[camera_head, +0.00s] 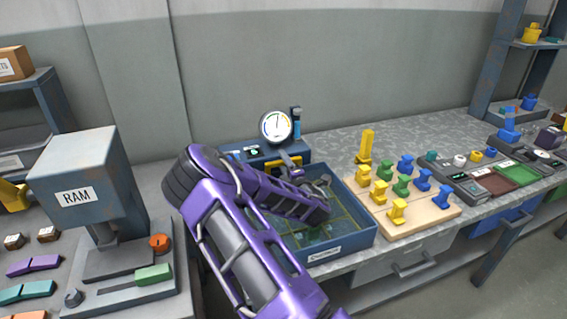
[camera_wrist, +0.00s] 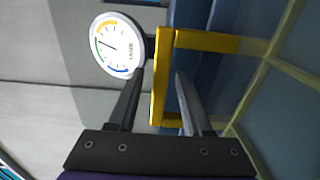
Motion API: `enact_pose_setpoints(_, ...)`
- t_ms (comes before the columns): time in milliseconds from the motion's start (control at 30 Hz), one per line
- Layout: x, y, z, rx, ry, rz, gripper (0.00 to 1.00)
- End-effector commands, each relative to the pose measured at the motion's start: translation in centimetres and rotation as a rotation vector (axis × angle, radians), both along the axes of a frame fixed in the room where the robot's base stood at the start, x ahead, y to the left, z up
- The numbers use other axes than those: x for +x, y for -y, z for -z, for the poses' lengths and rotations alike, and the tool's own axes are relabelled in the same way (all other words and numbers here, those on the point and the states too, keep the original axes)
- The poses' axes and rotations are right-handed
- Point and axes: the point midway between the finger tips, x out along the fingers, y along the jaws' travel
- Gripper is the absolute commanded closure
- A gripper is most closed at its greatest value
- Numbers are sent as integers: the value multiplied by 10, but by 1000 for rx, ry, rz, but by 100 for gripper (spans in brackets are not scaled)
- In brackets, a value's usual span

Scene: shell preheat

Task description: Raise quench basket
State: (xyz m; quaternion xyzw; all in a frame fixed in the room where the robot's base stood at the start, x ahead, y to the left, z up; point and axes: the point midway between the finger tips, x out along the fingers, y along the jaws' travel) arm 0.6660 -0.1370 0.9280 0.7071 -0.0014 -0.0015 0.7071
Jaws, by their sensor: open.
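The blue quench tank (camera_head: 350,247) stands on the bench, with thin yellowish bars of what looks like the basket (camera_head: 345,222) low inside it. A yellow handle (camera_head: 283,163) shows at the tank's back edge, partly behind my gripper (camera_head: 292,168). In the wrist view the handle (camera_wrist: 161,75) is a yellow bracket, and its long bar lies between the two dark fingers of my gripper (camera_wrist: 160,82). The fingers are apart, with gaps beside the bar. I cannot tell whether either finger touches it. My purple arm hides part of the tank's left side and interior.
A round white gauge (camera_head: 275,126) stands behind the tank, close to the fingers in the wrist view (camera_wrist: 117,45). A wooden board (camera_head: 425,222) with several coloured pieces sits right of the tank. The RAM press (camera_head: 78,190) is at left.

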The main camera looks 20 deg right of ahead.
Motion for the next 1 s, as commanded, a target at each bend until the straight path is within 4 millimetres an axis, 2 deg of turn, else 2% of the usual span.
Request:
enact_pose_setpoints(167, 0, 0, 0, 0, 0, 0, 50)
enact_pose_setpoints(267, 0, 0, 0, 0, 0, 0, 64)
enact_pose_setpoints(467, 0, 0, 0, 0, 0, 0, 100)
enact_pose_setpoints(1000, 0, 0, 0, 0, 0, -1, 100)
